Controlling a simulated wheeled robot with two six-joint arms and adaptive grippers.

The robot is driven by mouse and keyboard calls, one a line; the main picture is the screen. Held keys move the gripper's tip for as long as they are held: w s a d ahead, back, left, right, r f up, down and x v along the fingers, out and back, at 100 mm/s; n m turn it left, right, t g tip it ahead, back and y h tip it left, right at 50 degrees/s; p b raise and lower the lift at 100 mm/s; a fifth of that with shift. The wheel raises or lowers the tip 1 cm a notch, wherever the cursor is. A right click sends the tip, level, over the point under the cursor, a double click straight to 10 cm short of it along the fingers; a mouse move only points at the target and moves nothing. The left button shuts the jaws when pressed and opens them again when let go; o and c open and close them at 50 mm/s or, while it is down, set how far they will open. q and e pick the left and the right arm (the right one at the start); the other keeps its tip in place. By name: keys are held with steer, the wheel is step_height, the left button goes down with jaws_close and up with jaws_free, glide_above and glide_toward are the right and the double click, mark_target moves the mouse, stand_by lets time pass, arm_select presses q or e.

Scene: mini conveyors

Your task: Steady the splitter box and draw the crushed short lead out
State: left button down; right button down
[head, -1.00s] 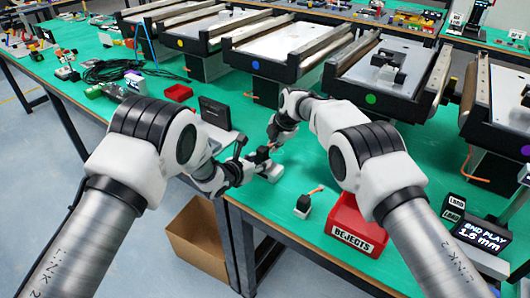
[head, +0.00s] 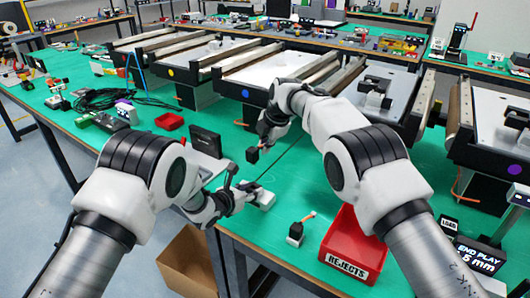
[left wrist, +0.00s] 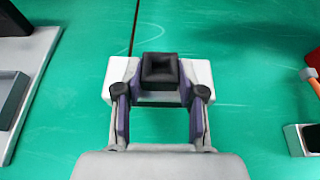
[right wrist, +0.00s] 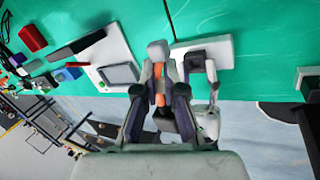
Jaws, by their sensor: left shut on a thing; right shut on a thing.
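The white splitter box (head: 266,200) lies on the green table near its front edge. It has a raised black socket (left wrist: 160,70) with an open top. My left gripper (head: 240,194) is shut on the box, one finger on each side of the socket in the left wrist view. My right gripper (head: 267,137) is shut on the short lead (right wrist: 159,93), which has an orange cable, a pale end and a black plug (head: 252,155). The lead hangs above the table, behind the box and apart from it. Where the cable is crushed cannot be made out.
Another short orange lead with a black plug (head: 295,234) stands front right of the box. The red REJECTS bin (head: 358,235) is beside it. A black-screened device (head: 206,141) stands to the left. Mini conveyors (head: 300,72) line the back. Green table lies clear around the box.

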arm_select(q)
steer(key=c, duration=0.6)
jaws_free()
steer(key=shift+s+f, duration=0.15)
steer(key=shift+f, duration=0.15)
steer(key=shift+r, duration=0.15)
